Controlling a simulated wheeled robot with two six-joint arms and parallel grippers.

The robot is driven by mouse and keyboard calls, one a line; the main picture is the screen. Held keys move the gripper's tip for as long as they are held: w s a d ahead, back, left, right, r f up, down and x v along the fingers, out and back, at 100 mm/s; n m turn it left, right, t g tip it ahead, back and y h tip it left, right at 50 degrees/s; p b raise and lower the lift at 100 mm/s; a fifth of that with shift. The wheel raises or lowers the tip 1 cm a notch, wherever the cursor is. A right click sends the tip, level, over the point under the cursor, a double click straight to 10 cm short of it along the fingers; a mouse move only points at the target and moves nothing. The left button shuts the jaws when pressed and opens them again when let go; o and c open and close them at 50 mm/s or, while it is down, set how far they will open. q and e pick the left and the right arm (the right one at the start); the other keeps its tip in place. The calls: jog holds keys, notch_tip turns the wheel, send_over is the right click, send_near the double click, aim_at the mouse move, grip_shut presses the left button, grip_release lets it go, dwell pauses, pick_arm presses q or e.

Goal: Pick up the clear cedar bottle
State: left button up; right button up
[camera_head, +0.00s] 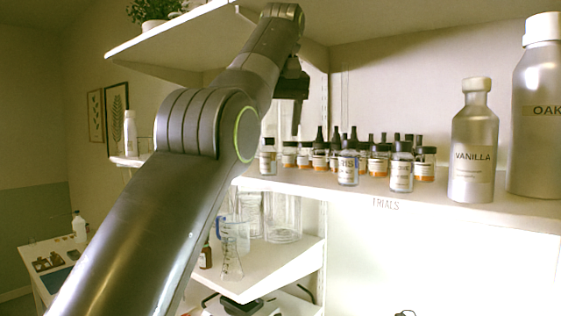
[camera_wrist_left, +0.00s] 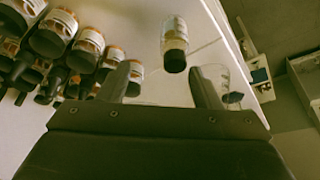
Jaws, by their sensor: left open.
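A small clear bottle with a black cap (camera_head: 268,157) stands alone at the left end of the small bottles on the shelf; its label is too small to read. My left gripper (camera_head: 296,128) points down above the shelf, just right of that bottle in the head view. In the left wrist view, the open left gripper (camera_wrist_left: 160,74) has a lone clear, black-capped bottle (camera_wrist_left: 174,45) ahead of the gap between its fingers, with nothing held. Other clear bottles are one marked IRIS (camera_head: 347,168) and one with an unreadable label (camera_head: 401,172). My right gripper is out of view.
Several amber dropper bottles (camera_head: 320,158) stand in rows close to the left gripper. A silver VANILLA bottle (camera_head: 474,150) and a larger OAK bottle (camera_head: 537,120) stand right. An upper shelf (camera_head: 180,38) overhangs. Glassware (camera_head: 283,218) sits on a lower shelf.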

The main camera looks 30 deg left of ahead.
aim_at(268, 150)
pick_arm(q)
jog(key=shift+s+a+f, duration=0.15)
jog(key=shift+f, duration=0.4)
jog(key=shift+s+a+f+b, duration=0.45)
jog(key=shift+s+f+b, duration=0.25)
jog(key=shift+b, duration=0.2)
jog(key=x, duration=0.1)
jog(key=b+x, duration=0.1)
jog(key=x, duration=0.1)
jog(key=shift+w+r, duration=0.1)
jog(key=shift+w, duration=0.15)
jog(key=shift+w+a+f+b, duration=0.25)
jog(key=shift+w+f+b, duration=0.1)
jog(key=shift+w+f, duration=0.1)
jog(key=shift+s, duration=0.1)
jog(key=shift+s+r, duration=0.1)
jog(key=shift+s, duration=0.05)
jog(key=shift+c, duration=1.1)
jog(key=shift+d, duration=0.1)
jog(key=c, duration=0.9)
jog(key=shift+o, duration=0.2)
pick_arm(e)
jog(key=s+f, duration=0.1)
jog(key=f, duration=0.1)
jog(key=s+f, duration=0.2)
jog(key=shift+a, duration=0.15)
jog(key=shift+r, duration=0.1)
